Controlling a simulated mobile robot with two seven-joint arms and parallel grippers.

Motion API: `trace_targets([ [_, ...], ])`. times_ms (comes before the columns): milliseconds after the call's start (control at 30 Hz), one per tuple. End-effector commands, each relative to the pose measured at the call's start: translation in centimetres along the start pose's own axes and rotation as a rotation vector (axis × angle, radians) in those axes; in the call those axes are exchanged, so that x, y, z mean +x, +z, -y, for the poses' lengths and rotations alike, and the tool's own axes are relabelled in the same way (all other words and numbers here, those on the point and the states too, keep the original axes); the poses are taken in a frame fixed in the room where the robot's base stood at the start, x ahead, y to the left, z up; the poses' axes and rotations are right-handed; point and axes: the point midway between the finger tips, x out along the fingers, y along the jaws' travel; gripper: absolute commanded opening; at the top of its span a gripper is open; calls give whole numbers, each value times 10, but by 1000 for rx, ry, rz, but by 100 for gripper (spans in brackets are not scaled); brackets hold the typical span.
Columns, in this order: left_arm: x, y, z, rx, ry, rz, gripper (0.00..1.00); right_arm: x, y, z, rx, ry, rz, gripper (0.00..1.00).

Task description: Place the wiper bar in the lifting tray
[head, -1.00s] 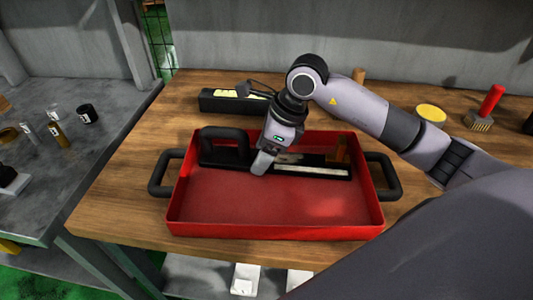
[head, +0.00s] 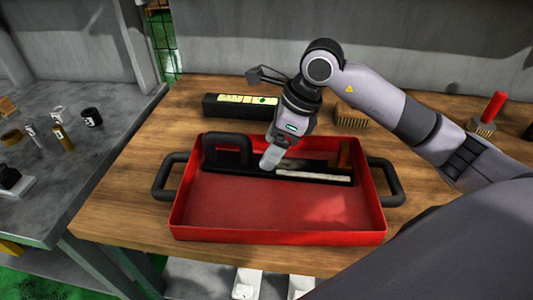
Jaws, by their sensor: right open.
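The red lifting tray (head: 280,238) stands on the wooden bench, with a black handle on each side. A long black bar lies inside it along the back wall, with a black loop handle (head: 227,149) at its left end, a pale strip (head: 315,177) along its right part and a brown upright piece (head: 345,155) near its right end. This looks like the wiper bar. My right gripper (head: 271,160) is open, its fingers pointing down over the bar's middle, right of the loop handle. I cannot tell whether they touch the bar. My left gripper is not in view.
A black box with yellow labels (head: 240,105) lies behind the tray. A brush (head: 352,116) and a red-handled brush (head: 487,115) stand at the back right. A grey side table (head: 70,175) with small bottles is at the left. The wooden bench left of the tray is clear.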

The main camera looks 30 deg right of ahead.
Motion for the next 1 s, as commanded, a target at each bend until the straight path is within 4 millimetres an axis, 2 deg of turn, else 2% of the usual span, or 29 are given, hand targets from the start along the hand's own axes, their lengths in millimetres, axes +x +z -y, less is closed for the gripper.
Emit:
trace_targets([
  [33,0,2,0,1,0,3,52,-13,1,1,-1,-6,3,74],
  [200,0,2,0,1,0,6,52,-49,0,1,0,-5,3,74],
  [400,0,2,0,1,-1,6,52,-76,0,0,0,-2,2,74],
  [600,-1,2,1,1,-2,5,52,-83,0,0,0,0,1,74],
  [1000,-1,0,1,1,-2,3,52,-82,0,0,0,0,1,74],
])
